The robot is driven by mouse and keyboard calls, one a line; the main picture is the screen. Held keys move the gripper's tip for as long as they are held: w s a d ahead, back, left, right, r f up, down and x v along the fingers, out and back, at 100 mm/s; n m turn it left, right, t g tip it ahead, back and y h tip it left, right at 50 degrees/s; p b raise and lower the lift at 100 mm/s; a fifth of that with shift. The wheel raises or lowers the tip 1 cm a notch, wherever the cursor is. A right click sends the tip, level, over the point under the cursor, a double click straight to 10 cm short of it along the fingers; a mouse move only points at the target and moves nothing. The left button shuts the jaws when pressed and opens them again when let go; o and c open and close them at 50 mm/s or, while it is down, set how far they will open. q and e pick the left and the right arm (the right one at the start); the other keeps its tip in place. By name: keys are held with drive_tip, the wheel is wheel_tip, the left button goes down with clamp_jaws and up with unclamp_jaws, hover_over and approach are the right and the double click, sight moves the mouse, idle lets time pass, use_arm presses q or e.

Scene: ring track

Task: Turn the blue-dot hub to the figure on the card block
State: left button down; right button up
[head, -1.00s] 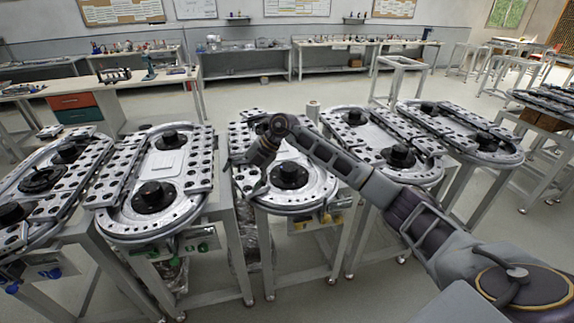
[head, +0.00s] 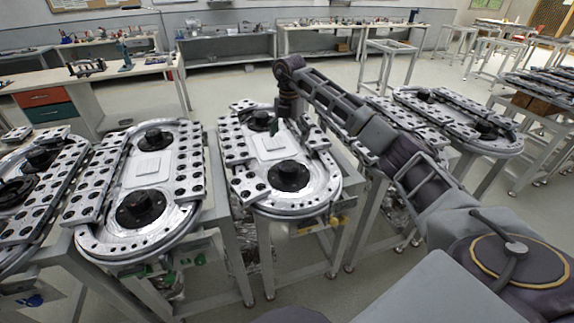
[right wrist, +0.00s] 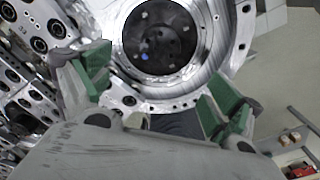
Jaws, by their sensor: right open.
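The middle ring track (head: 235,165) carries a near dark hub (head: 290,176), a far dark hub (head: 259,119) and a pale card block (head: 272,146) between them. Any figure on the card block is too small to read. In the right wrist view, a round dark hub (right wrist: 160,38) shows a small blue dot (right wrist: 144,56) at its lower left. I cannot tell which head-view hub this is. My right gripper (right wrist: 155,90) is open, its green-padded fingers apart and empty below the hub in that picture. In the head view its fingers hang over the middle track, partly hidden.
A similar track (head: 85,237) with two dark hubs and a pale block (head: 149,166) stands to the left. Another track (head: 505,146) stands to the right, and my arm covers part of the one between. Narrow floor gaps separate the tables. Workbenches line the back wall.

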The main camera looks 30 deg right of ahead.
hover_over(289, 165)
wheel_tip(289, 165, down, 7)
drive_tip(key=shift+r, duration=0.1)
wheel_tip(289, 165, down, 6)
drive_tip(key=shift+p, duration=0.45)
drive_tip(key=shift+f, duration=0.4)
use_arm(q)
drive_tip(key=shift+s+d+r, duration=0.45)
drive_tip(key=shift+s+d, duration=0.05)
drive_tip(key=shift+s, duration=0.2)
use_arm(e)
drive_tip(key=c, duration=1)
